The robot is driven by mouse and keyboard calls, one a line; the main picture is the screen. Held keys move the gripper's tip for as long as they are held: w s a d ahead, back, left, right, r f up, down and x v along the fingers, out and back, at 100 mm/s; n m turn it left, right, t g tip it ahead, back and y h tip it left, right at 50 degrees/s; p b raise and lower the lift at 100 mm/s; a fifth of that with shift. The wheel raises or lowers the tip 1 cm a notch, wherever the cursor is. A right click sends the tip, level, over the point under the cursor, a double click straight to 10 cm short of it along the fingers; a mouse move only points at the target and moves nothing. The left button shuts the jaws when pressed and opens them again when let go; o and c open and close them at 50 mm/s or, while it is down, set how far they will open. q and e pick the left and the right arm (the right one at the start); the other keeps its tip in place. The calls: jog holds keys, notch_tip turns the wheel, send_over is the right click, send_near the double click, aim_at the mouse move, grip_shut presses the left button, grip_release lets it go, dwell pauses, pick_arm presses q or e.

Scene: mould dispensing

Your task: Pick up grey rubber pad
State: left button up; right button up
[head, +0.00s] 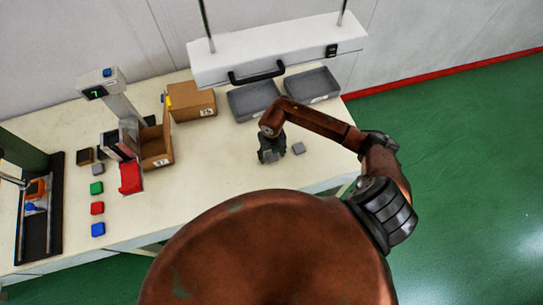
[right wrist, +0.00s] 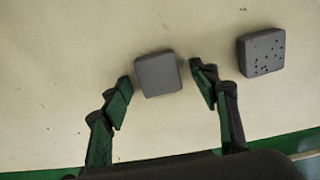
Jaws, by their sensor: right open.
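A plain grey square pad (right wrist: 158,75) lies flat on the table in the right wrist view, between the fingertips of my right gripper (right wrist: 162,76). The fingers stand apart on either side of it, with a gap on each side. A second grey block (right wrist: 262,53), with dark specks, lies to its right, outside the fingers; it also shows in the head view (head: 299,148). In the head view my right gripper (head: 270,156) points down at the table and largely hides the plain pad. My left gripper is not in view.
Grey trays (head: 253,101) (head: 312,86) stand behind the arm. A cardboard box (head: 157,146) is to the left. Grey (head: 98,169), green (head: 96,188), red (head: 97,208) and blue (head: 98,229) pieces lie farther left. Table between box and gripper is clear.

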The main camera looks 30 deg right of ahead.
jog(key=shift+c, duration=0.3)
jog(key=c, duration=1.2)
jog(key=shift+r, duration=0.1)
